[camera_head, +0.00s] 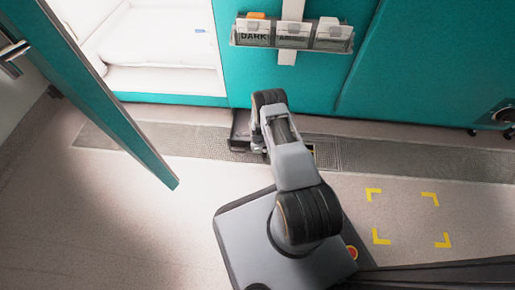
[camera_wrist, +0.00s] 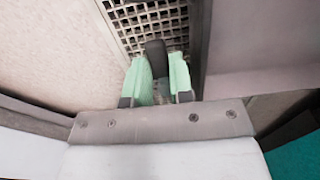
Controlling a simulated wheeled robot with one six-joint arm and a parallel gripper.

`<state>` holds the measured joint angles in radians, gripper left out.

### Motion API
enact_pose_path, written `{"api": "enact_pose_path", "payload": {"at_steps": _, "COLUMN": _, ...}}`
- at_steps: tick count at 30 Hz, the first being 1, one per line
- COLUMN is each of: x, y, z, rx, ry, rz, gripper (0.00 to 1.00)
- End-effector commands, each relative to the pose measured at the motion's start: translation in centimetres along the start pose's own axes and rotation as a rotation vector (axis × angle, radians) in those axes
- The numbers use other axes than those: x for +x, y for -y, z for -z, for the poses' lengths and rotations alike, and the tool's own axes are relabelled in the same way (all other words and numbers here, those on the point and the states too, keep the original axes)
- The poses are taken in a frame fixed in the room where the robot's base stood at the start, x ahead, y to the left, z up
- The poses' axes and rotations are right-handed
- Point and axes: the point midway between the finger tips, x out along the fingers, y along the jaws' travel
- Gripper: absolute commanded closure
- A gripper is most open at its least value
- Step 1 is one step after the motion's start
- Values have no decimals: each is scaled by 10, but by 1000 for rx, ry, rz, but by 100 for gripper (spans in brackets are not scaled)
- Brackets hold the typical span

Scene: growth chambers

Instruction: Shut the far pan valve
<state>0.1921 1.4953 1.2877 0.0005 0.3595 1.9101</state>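In the wrist view a dark, upright lever-like piece (camera_wrist: 156,58) stands over the metal floor grating. It looks like a valve handle, but I cannot tell for certain that it is the far pan valve. My gripper (camera_wrist: 161,72) has its pale green fingers apart, one on each side of this piece. I cannot tell whether they press on it. In the head view my arm hides the fingertips and the lever. A dark pan-like box (camera_head: 240,128) shows at the foot of the teal cabinet, beside the end of my arm.
A grated floor channel (camera_head: 410,160) runs along the teal cabinets. An open teal door (camera_head: 105,100) stands at the left, before a bright chamber (camera_head: 160,45). A rack with labelled holders (camera_head: 292,35) hangs above. Yellow corner marks (camera_head: 381,237) outline clear floor at the right.

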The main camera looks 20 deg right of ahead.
Motion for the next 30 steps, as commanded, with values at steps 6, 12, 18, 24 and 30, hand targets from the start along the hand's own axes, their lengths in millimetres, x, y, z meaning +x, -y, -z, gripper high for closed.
{"api": "enact_pose_path", "payload": {"at_steps": 6, "x": 0, "y": 0, "z": 0, "rx": -1, "ry": 0, "rz": 0, "gripper": 58}}
{"api": "enact_pose_path", "payload": {"at_steps": 12, "x": 0, "y": 0, "z": 0, "rx": -2, "ry": 0, "rz": 1, "gripper": 54}}
{"api": "enact_pose_path", "payload": {"at_steps": 18, "x": 0, "y": 0, "z": 0, "rx": -18, "ry": 0, "rz": 2, "gripper": 54}}
{"api": "enact_pose_path", "payload": {"at_steps": 24, "x": 0, "y": -6, "z": 0, "rx": -164, "ry": 0, "rz": 1, "gripper": 54}}
{"api": "enact_pose_path", "payload": {"at_steps": 30, "x": -1, "y": -17, "z": 4, "rx": -445, "ry": 0, "rz": 0, "gripper": 54}}
